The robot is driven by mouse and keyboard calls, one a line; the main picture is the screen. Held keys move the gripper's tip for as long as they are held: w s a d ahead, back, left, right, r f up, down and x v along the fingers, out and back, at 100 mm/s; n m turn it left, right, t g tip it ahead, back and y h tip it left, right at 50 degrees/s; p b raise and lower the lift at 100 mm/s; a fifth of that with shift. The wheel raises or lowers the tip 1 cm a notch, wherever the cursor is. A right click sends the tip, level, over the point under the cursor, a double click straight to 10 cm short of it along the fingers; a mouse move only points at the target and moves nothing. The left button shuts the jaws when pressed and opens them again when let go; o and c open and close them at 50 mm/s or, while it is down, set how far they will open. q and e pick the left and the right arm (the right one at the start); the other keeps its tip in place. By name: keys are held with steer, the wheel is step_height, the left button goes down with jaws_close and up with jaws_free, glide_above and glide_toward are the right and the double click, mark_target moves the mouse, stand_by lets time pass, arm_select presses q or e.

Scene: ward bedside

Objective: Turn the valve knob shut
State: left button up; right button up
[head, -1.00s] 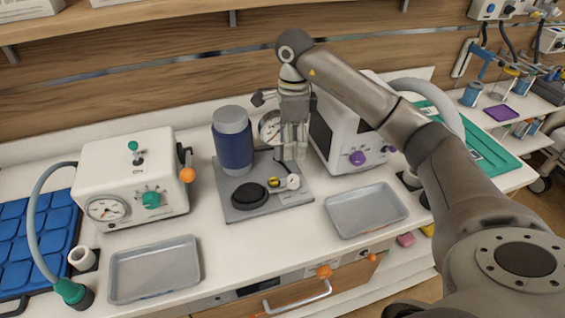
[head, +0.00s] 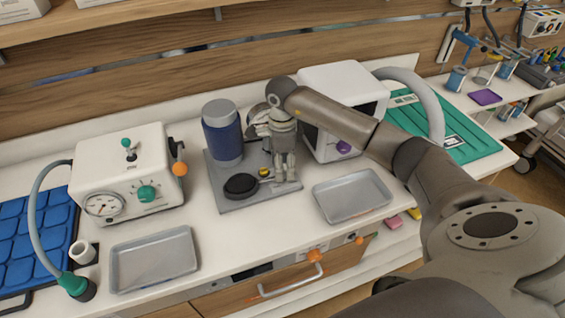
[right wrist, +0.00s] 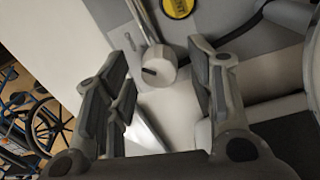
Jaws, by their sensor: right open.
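A pale round knob (right wrist: 158,68) with a dark slot mark and a thin metal rod beside it shows in the right wrist view. It sits on the grey base plate (head: 226,203), beside a yellow round piece (right wrist: 180,6), also visible in the head view (head: 264,172). In the head view the knob is hidden behind my right gripper (head: 284,178). My right gripper points down over the plate's right side, fingers apart and empty. In the right wrist view the knob appears between the fingers (right wrist: 163,62); whether they reach its depth I cannot tell. My left gripper is out of view.
A blue cylinder (head: 223,138) and a black disc (head: 241,186) stand on the plate. A white gauge box (head: 120,180) is left, a white machine (head: 335,85) behind right. Grey trays (head: 152,262) and (head: 352,197) lie in front. The counter between the trays is clear.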

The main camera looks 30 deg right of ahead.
steer(key=c, duration=1)
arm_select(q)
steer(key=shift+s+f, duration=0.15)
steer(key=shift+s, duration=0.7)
arm_select(e)
steer(key=shift+c, duration=0.2)
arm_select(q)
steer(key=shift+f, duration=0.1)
